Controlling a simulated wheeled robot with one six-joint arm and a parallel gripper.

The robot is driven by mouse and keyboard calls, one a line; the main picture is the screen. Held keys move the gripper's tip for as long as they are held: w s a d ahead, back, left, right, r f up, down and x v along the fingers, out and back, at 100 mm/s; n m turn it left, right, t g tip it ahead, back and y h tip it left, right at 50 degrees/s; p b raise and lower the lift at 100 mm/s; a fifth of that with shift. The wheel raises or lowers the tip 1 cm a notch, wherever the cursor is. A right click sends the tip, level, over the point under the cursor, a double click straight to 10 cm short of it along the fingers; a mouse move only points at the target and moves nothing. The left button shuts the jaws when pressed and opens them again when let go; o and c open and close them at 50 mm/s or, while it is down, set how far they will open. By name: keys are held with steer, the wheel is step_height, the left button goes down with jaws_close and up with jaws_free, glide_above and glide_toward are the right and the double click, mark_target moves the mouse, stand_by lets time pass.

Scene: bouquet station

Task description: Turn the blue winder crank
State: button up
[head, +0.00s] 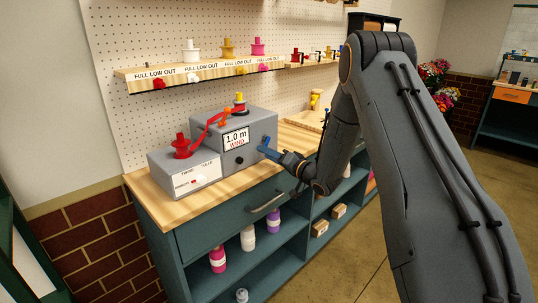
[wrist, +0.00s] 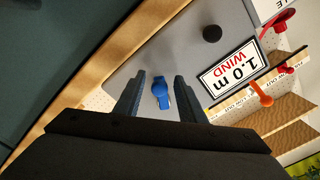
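The winder is a grey box (head: 225,155) on the wooden bench top, with a sign reading "1.0 m WIND" (head: 236,139). The sign shows upside down in the wrist view (wrist: 234,72). The blue crank (wrist: 161,93) is on the winder's front face; in the head view its blue part (head: 266,143) shows at the tip of my gripper (head: 271,153). In the wrist view my gripper (wrist: 158,98) is open, with one finger on each side of the crank and visible gaps to it. Whether the fingertips reach past the crank's face is unclear.
A red spool (head: 182,147) sits on the lower grey box at left, with red ribbon running to the winder. A dark round knob (wrist: 212,34) is beside the sign. A shelf (head: 200,72) with spools hangs behind. The drawer handle (head: 266,203) is below the bench top.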

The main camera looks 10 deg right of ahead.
steer(key=b+v, duration=0.1)
steer(key=v, duration=0.6)
steer(key=shift+s+d+b, duration=0.25)
steer(key=shift+b, duration=0.05)
steer(key=s+d+f+g+h, duration=0.1)
steer(key=s+d+g+h, duration=0.15)
steer(key=s+h, duration=0.35)
steer(key=s+d+f+g+h, duration=0.2)
steer(key=s+g+h, duration=0.2)
steer(key=s, duration=0.5)
steer(key=s+a+n+g, duration=0.2)
steer(key=s+g, duration=0.5)
steer(key=s, duration=1.6)
steer(key=shift+s+a+h, duration=0.3)
steer(key=shift+s+a, duration=0.1)
steer(key=shift+a, duration=0.15)
steer(key=shift+w+g, duration=0.1)
steer(key=shift+g, duration=0.15)
